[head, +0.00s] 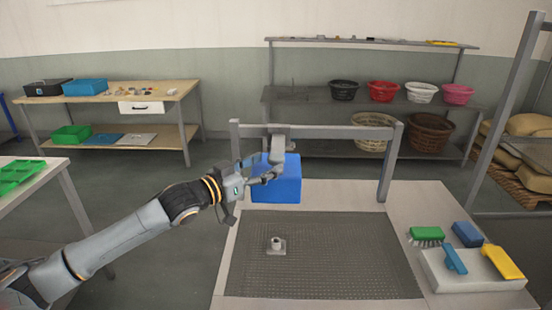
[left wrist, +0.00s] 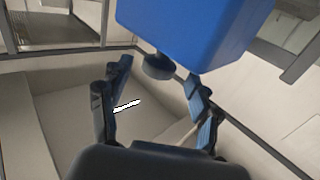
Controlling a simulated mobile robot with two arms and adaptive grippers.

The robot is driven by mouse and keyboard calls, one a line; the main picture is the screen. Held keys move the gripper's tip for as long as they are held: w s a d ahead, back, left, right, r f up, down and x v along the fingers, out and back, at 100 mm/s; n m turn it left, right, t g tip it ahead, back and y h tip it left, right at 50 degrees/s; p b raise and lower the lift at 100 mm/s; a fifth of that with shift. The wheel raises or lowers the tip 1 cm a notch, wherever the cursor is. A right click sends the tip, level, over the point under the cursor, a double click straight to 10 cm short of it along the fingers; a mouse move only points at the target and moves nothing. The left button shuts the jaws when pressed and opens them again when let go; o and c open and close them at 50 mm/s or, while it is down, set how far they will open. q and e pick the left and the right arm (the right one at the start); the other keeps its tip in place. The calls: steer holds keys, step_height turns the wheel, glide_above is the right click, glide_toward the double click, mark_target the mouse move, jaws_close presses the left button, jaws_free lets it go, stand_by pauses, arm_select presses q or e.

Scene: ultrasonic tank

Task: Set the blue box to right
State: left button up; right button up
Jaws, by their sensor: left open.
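The blue box (head: 287,187) is at the back edge of the table, under the left part of a grey overhead bar. A grey bracket (head: 278,146) sits above it at the bar. In the left wrist view, the blue box (left wrist: 195,30) fills the top, with a dark round knob (left wrist: 158,67) below it. My left gripper (head: 262,176) is in front of the box's left side, partly covering it. In the left wrist view its fingers (left wrist: 158,78) are spread, with the knob seen between the tips; contact cannot be told. My right gripper is not in view.
The grey frame (head: 391,165) spans the table's back. A perforated dark mat (head: 330,265) bears a small metal fitting (head: 276,245). A white block (head: 470,282) with brushes stands at the right. The mat's right part is clear.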

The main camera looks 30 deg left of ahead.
mark_target(277, 158)
arm_select(q)
steer(key=shift+p+x, duration=0.55)
steer(key=shift+x, duration=1.55)
steer(key=shift+d, duration=0.1)
jaws_close()
